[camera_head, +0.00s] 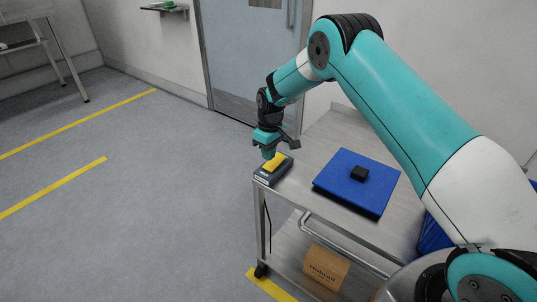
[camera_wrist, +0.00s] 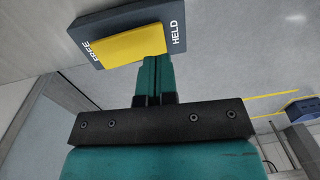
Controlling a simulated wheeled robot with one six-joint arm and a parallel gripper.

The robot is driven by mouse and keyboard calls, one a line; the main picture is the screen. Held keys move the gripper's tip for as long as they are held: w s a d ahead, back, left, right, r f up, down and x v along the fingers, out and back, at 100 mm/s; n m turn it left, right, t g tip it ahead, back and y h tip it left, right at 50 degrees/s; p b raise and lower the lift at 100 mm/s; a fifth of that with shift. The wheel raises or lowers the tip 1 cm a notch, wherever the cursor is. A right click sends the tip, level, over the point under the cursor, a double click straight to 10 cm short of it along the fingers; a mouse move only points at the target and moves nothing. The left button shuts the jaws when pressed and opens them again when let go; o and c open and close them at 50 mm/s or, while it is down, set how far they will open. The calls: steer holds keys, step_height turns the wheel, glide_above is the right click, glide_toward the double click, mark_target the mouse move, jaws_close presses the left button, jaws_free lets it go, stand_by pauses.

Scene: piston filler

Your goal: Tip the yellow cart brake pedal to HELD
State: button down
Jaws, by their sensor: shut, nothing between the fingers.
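The yellow brake pedal (camera_head: 274,162) sits in a dark grey-blue housing (camera_head: 266,178) at the left end of the cart top. In the wrist view the pedal (camera_wrist: 118,46) lies between the words FREE on its left and HELD (camera_wrist: 176,33) on its right. My gripper (camera_head: 268,154) points down over the pedal with its fingers together and empty. In the wrist view the fingertips (camera_wrist: 154,60) are at the pedal's edge towards the HELD side. I cannot tell whether they touch it. The pedal's tilt is hard to read.
The metal cart (camera_head: 318,148) carries a blue mat (camera_head: 340,188) with a small black block (camera_head: 360,173) to the right of the pedal. A cardboard box (camera_head: 326,267) stands on the lower shelf. A door (camera_head: 248,60) is behind. The floor to the left is clear.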

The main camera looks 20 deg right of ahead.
step_height(320, 180, up, 12)
steer(key=a+b, duration=0.1)
steer(key=shift+s, duration=0.4)
steer(key=shift+a+r, duration=0.1)
